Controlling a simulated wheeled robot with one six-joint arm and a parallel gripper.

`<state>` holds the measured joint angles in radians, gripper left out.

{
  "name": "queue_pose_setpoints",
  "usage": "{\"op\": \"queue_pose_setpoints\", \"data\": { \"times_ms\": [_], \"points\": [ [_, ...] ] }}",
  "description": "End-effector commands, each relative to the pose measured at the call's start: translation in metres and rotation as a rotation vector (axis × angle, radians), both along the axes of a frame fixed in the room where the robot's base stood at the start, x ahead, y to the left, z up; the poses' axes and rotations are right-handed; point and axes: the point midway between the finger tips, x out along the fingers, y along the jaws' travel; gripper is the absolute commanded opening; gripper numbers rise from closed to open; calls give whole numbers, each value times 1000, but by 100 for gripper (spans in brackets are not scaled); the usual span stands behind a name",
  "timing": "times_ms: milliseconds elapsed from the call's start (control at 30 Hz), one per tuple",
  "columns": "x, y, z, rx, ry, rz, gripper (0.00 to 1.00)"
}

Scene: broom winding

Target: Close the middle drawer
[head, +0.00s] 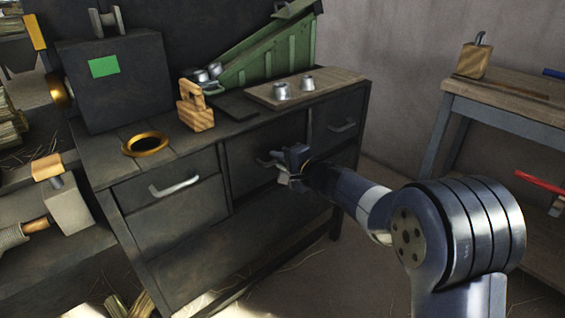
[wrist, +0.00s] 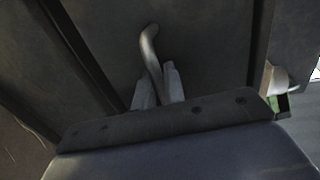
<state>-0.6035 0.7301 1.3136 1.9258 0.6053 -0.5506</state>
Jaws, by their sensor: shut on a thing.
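The dark middle drawer (head: 247,157) is in the cabinet's front in the head view, between the left and right drawers. Its front fills the middle of the wrist view (wrist: 205,50), with dark gaps along both sides. How far it stands out, if at all, I cannot tell. Its pale metal handle (wrist: 150,45) runs down between my fingers. My gripper (head: 279,168) is shut on this handle; its two grey fingers show in the wrist view (wrist: 159,88). The fingers and wrist hide part of the handle in the head view.
The left drawer (head: 180,215) and right drawer (head: 335,120) flank the middle one. The cabinet top (head: 215,135) holds a brass ring (head: 145,144), a wooden block (head: 195,108), a green sloped tray (head: 270,58) and metal cups. A workbench (head: 500,105) stands at right.

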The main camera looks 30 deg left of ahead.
Motion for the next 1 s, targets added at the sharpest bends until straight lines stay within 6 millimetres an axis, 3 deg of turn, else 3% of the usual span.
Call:
{"op": "queue_pose_setpoints", "data": {
  "times_ms": [200,233,300,567,1000],
  "points": [
    [1,2,3,6,-5,-2,0],
    [1,2,3,6,-5,-2,12],
    [1,2,4,6,-5,-2,15],
    [-1,-3,5,5,-4,-2,15],
    [-30,-74,20,5,-4,-5,15]
  ]
}}
